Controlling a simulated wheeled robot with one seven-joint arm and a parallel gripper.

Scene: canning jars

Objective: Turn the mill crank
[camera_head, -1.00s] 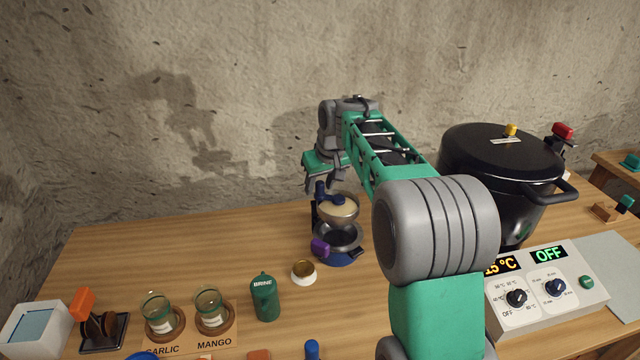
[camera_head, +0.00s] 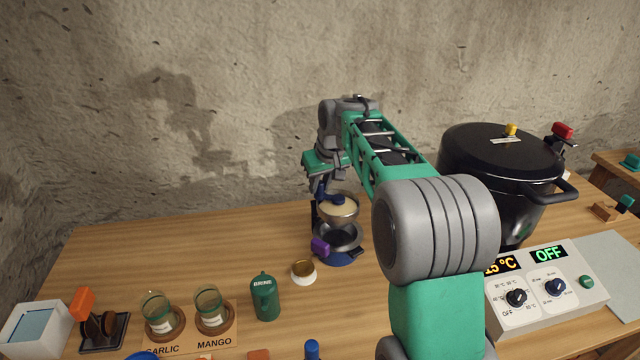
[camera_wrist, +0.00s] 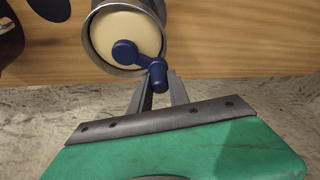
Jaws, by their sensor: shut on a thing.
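The mill (camera_head: 340,212) stands on the table towards the back, with a pale round top inside a metal rim. Its blue crank (camera_wrist: 126,54) shows in the wrist view, with the arm from the hub to an upright knob (camera_wrist: 158,76) at the rim. My gripper (camera_head: 322,188) is over the mill's back left side. In the wrist view my gripper (camera_wrist: 160,88) has its two fingers on either side of the crank knob, shut on it. The head view partly hides the knob behind the fingers.
A purple-handled part (camera_head: 320,246) sits at the mill's base. A small white-and-gold cup (camera_head: 303,271) and a green brine bottle (camera_head: 265,297) stand in front. A large black pot (camera_head: 500,170) stands to the right, behind a control panel (camera_head: 545,290).

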